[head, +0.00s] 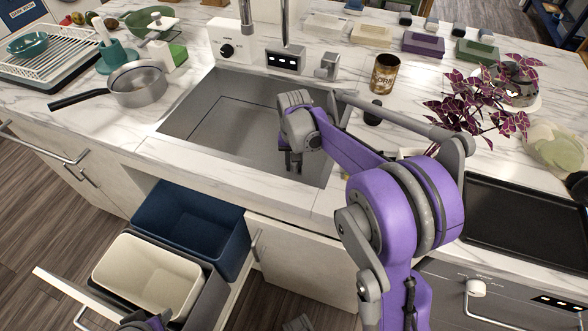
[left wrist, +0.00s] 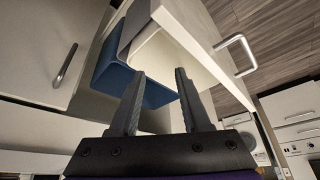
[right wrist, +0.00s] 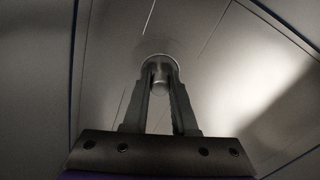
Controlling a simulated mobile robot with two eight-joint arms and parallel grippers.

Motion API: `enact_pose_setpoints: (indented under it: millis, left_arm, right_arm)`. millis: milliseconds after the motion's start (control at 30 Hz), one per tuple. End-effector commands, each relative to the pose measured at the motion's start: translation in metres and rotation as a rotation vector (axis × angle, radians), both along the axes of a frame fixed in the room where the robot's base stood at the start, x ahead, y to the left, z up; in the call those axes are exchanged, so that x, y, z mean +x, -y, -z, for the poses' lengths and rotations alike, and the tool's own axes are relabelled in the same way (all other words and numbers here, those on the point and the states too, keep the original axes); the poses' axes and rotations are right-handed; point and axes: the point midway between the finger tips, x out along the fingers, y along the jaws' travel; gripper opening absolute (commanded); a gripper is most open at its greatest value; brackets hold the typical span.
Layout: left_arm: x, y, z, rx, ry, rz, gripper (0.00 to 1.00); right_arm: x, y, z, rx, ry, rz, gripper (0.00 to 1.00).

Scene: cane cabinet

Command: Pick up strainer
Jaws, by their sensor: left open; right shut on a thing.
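A small round metal strainer (right wrist: 161,78) shows in the right wrist view at the floor of the sink, between my fingertips. My right gripper (right wrist: 161,85) is shut on it. In the head view my right gripper (head: 293,165) reaches down into the grey sink (head: 225,115), and the strainer is hidden there. My left gripper (left wrist: 158,75) is open and empty near the pulled-out bin drawer in the left wrist view. Only a bit of my left arm shows at the bottom left of the head view.
The drawer holds a blue bin (head: 190,222) and a cream bin (head: 145,275). A saucepan (head: 138,85) stands left of the sink. A can (head: 384,73) and a purple-leaved plant (head: 490,105) stand to the right.

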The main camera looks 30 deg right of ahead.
Motion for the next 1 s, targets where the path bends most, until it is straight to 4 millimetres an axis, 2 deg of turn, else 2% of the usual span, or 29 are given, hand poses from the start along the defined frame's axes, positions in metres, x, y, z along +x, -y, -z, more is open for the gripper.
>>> enact_pose_setpoints:
  millis: [133,233,500,700,1000]
  left_arm:
    - [0.0,0.0,0.0,0.0,0.0,0.0,0.47]
    - [0.0,0.0,-0.002,0.0,0.001,0.0,0.47]
    - [0.001,0.0,-0.007,0.0,0.002,0.0,0.47]
    - [0.001,0.0,-0.009,0.0,0.003,0.0,0.47]
    - [0.001,0.0,-0.01,0.0,0.003,0.0,0.47]
  right_arm:
    - [0.0,0.0,-0.003,0.0,0.0,0.0,0.0]
    - [0.0,0.0,-0.013,0.0,0.0,0.0,0.0]
    - [0.0,0.0,-0.063,0.0,0.0,0.0,0.0]
    - [0.0,0.0,-0.091,0.0,0.0,0.0,0.0]
    - [0.0,0.0,-0.101,0.0,0.0,0.0,0.0]
